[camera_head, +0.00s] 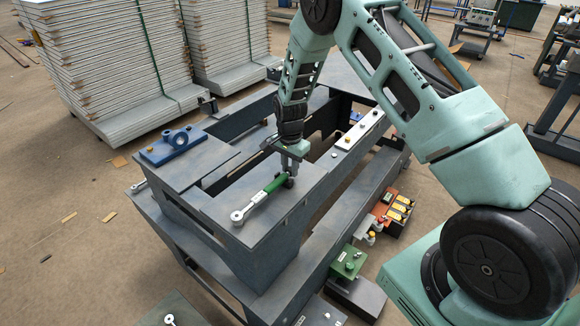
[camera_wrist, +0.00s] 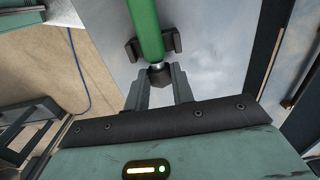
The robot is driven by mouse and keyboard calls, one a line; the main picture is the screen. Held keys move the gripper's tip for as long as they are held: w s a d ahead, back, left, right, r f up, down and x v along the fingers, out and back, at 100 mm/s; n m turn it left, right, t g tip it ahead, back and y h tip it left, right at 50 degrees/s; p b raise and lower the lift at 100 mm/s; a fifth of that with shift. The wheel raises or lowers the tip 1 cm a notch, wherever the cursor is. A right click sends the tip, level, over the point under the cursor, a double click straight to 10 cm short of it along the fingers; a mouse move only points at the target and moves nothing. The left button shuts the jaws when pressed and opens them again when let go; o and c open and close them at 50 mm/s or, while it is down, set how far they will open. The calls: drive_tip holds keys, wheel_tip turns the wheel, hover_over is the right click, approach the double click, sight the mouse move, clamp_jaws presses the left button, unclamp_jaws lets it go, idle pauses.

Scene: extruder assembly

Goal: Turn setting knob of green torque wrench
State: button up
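The torque wrench (camera_head: 276,184) has a green handle and a pale ring end, and lies on the grey bench top. In the wrist view its green handle (camera_wrist: 147,28) enters from the top, between two dark bracket-like blocks. The dark setting knob (camera_wrist: 160,77) sits at the near end of the handle, behind a short metal neck. My gripper (camera_head: 289,172) points down at this end of the wrench. In the wrist view my gripper (camera_wrist: 161,80) has its fingers apart, one on each side of the knob. I cannot tell whether they touch it.
A blue fixture (camera_head: 172,146) stands on the bench's left part. A white strip with knobs (camera_head: 360,130) lies on the rear right beam. Bins and a green block (camera_head: 348,262) sit lower right. Stacked panels (camera_head: 105,60) stand behind. The bench has open gaps between its beams.

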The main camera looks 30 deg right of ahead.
drive_tip(key=shift+w, duration=0.1)
drive_tip(key=shift+w+a+f+g+h, duration=0.15)
drive_tip(key=shift+g+h, duration=0.25)
drive_tip(key=shift+g, duration=0.5)
drive_tip(key=g+b, duration=0.1)
drive_tip(key=g+h, duration=0.1)
drive_tip(key=g+b, duration=0.1)
drive_tip(key=shift+w+a+f+b, duration=0.1)
drive_tip(key=shift+w+f+b, duration=0.2)
drive_tip(key=shift+w+b, duration=0.05)
drive_tip(key=g+b, duration=0.1)
drive_tip(key=b, duration=0.1)
drive_tip(key=g+h+b, duration=0.1)
drive_tip(key=b, duration=0.1)
drive_tip(key=shift+w+f+g, duration=0.2)
drive_tip(key=shift+f+g, duration=0.05)
drive_tip(key=shift+g, duration=0.05)
drive_tip(key=shift+a+g+h+b, duration=0.1)
drive_tip(key=shift+g+h+b, duration=0.2)
drive_tip(key=shift+g+b, duration=0.35)
drive_tip(key=shift+r+b, duration=0.1)
drive_tip(key=shift+b, duration=0.2)
drive_tip(key=shift+r, duration=0.2)
